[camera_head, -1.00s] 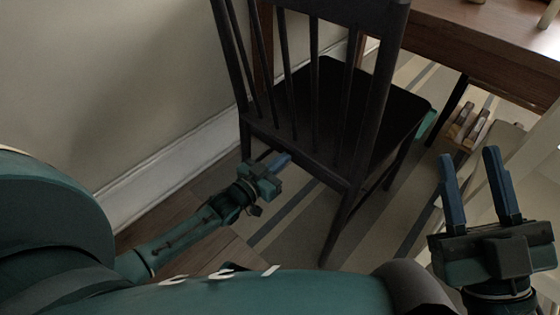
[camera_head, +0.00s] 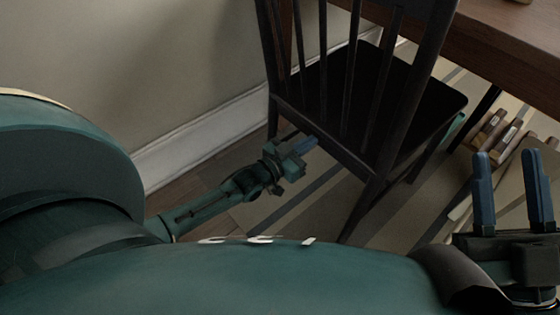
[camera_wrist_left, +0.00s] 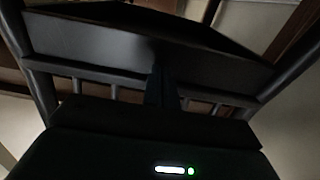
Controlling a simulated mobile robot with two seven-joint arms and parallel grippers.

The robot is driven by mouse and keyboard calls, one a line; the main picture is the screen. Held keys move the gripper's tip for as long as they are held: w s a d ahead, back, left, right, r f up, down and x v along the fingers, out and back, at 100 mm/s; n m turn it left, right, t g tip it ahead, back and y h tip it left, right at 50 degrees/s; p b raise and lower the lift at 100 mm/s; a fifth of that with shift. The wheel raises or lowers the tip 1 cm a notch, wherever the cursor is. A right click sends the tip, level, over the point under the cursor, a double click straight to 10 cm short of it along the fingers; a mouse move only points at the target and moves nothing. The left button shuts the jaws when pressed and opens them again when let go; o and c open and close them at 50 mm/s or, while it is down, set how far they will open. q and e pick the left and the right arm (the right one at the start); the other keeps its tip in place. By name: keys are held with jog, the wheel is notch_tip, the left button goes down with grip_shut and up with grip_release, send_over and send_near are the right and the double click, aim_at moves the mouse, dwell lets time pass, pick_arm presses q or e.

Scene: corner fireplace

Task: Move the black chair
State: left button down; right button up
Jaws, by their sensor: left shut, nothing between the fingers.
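The black chair (camera_head: 385,95) stands upright in the head view, with its slatted back toward me and its seat beyond. It fills much of the left wrist view, where a dark underside panel and legs (camera_wrist_left: 100,42) show close up. My left gripper (camera_head: 309,145) is low at the near side of the chair, below the seat. Its blue fingers are together with nothing between them; whether they touch the chair I cannot tell. My right gripper (camera_head: 511,190) is at the lower right, apart from the chair, with its two blue fingers spread and empty.
A brown wooden table (camera_head: 510,45) stands at the right, close to the chair. A white baseboard and wall (camera_head: 205,135) run along the left. A striped rug (camera_head: 305,205) lies under the chair. Several wooden pieces (camera_head: 490,130) lie on the floor below the table.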

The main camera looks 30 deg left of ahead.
pick_arm(q)
jog(key=p+v, duration=0.4)
jog(key=v, duration=0.6)
jog(key=shift+s+p, duration=0.15)
jog(key=shift+p, duration=0.2)
jog(key=shift+a, duration=0.15)
